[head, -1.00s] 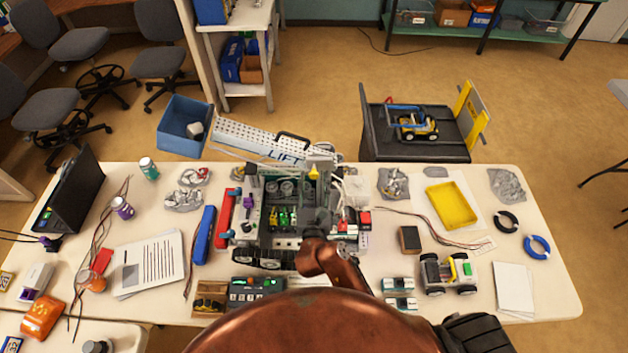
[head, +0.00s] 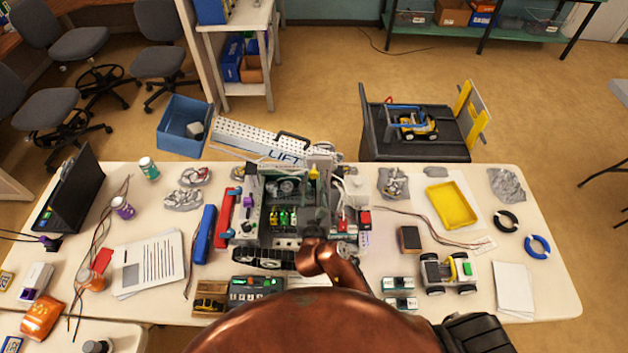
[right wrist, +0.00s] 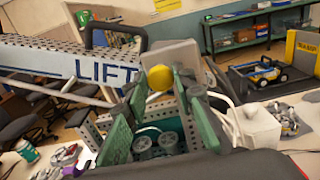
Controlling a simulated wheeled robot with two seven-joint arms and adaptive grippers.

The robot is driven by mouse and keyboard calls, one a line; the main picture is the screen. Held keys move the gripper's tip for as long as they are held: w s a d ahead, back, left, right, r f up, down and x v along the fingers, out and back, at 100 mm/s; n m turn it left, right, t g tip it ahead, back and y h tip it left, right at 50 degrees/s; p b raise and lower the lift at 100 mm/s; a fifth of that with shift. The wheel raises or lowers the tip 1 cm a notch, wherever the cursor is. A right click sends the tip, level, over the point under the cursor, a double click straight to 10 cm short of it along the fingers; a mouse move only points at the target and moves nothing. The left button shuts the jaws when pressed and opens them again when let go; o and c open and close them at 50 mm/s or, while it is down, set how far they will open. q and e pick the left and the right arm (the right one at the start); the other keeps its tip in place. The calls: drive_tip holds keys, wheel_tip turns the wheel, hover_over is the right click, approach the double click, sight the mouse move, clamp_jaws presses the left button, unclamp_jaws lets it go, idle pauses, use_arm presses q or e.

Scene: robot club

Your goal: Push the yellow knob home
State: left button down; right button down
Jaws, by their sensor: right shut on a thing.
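The yellow knob (head: 314,174) is at the far side of the tracked robot (head: 262,258) on the table, in front of a grey block. In the right wrist view the knob (right wrist: 159,78) shows between the tips of my right gripper (right wrist: 163,86), whose green fingers rise on either side. The right gripper is shut on the knob; the exact contact is hard to make out. In the head view this gripper (head: 316,190) is dark and partly blends into the tracked robot. My left gripper is not in view.
A perforated LIFT beam (head: 262,142) reaches left behind the tracked robot. A red part and a blue battery pack (head: 203,235) lie to its left. A small wheeled car (head: 447,272) and a yellow tray (head: 451,205) lie to the right. Loose wires cross the table.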

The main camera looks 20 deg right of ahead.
drive_tip(key=shift+w+d+r, duration=0.1)
drive_tip(key=shift+w+r, duration=0.05)
drive_tip(key=shift+w, duration=0.2)
drive_tip(key=shift+p+x, duration=0.6)
drive_tip(key=shift+x, duration=0.35)
drive_tip(key=shift+s, duration=0.1)
drive_tip(key=c, duration=2)
unclamp_jaws()
drive_tip(key=shift+c, duration=0.2)
drive_tip(key=o, duration=0.4)
